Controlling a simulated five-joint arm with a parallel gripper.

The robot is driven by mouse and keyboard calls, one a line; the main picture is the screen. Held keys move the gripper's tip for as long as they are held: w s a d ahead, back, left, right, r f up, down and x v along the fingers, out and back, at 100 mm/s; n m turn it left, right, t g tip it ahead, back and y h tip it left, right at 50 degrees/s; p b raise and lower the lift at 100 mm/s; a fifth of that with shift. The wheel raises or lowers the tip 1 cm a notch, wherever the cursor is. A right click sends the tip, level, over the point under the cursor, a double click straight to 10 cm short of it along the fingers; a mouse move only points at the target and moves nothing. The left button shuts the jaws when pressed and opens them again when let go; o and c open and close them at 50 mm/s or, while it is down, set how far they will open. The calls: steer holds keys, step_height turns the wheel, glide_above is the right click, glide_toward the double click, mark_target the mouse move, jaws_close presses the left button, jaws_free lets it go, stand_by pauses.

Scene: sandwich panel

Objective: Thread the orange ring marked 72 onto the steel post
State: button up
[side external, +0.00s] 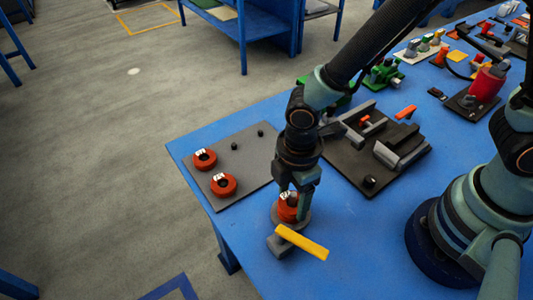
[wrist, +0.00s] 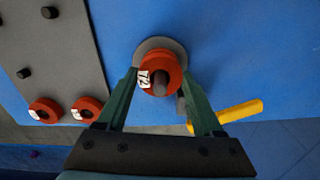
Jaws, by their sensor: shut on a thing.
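The orange ring marked 72 (wrist: 147,78) is between the fingers of my gripper (wrist: 159,74), which is shut on it. In the side view the ring (side external: 287,213) is low over a round grey base (side external: 304,221), between my gripper's fingers (side external: 289,206). In the wrist view the steel post (wrist: 160,86) shows as a dark grey stub inside the ring's hole, so the ring appears to be around it. The round base (wrist: 152,44) shows beyond the ring. How far down the post the ring sits is hard to tell.
Two more orange rings (side external: 204,160) (side external: 223,186) with white labels lie on a grey panel (side external: 240,182) with short black pegs. A yellow handle (side external: 302,242) on a grey block is close beside the base. A dark fixture plate (side external: 375,155) stands behind. The blue table's front edge is near.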

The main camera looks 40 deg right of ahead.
mark_target(293, 194)
steer(key=o, duration=1.4)
steer(key=shift+r, duration=0.1)
steer(key=shift+r, duration=5.1)
steer(key=w+d+r+m+t, duration=0.2)
steer(key=d+r+m, duration=0.3)
steer(key=d+m, duration=0.3)
steer(key=w+d+r+m+t, duration=0.2)
steer(key=d+r+m, duration=0.4)
steer(key=d, duration=0.7)
steer(key=shift+m+t, duration=0.8)
steer(key=shift+m, duration=0.4)
steer(key=shift+r, duration=0.1)
